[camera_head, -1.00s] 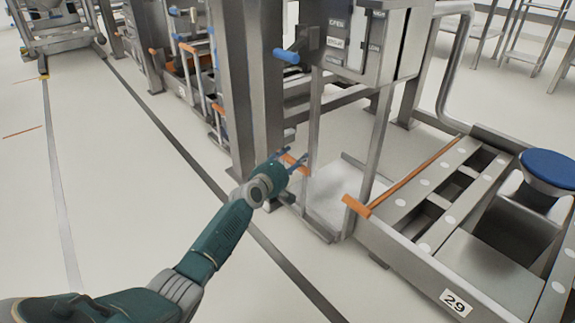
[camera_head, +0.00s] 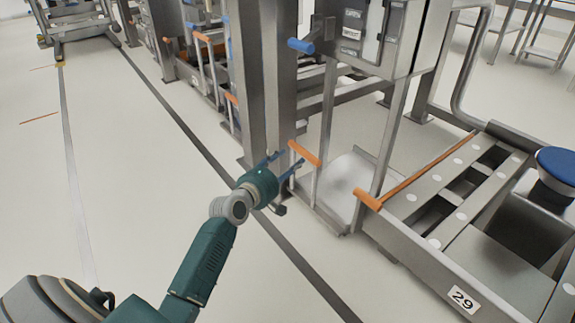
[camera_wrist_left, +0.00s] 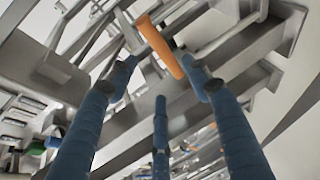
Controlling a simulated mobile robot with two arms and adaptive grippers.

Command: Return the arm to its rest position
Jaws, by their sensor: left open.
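My left arm comes in from the lower left in the head view. Its green gripper (camera_head: 287,164) has blue fingers that are spread and empty. The fingertips are just left of an orange handle (camera_head: 305,153) on the steel lifting frame. In the left wrist view, the open blue fingers (camera_wrist_left: 158,78) point toward an orange handle (camera_wrist_left: 160,47), which lies beyond and between the tips. No contact is clear. My right gripper is not in view.
A steel post (camera_head: 267,80) stands just behind the gripper. A control box (camera_head: 375,35) with a blue-ended lever (camera_head: 300,46) is above. Free floor (camera_head: 110,190) lies left.

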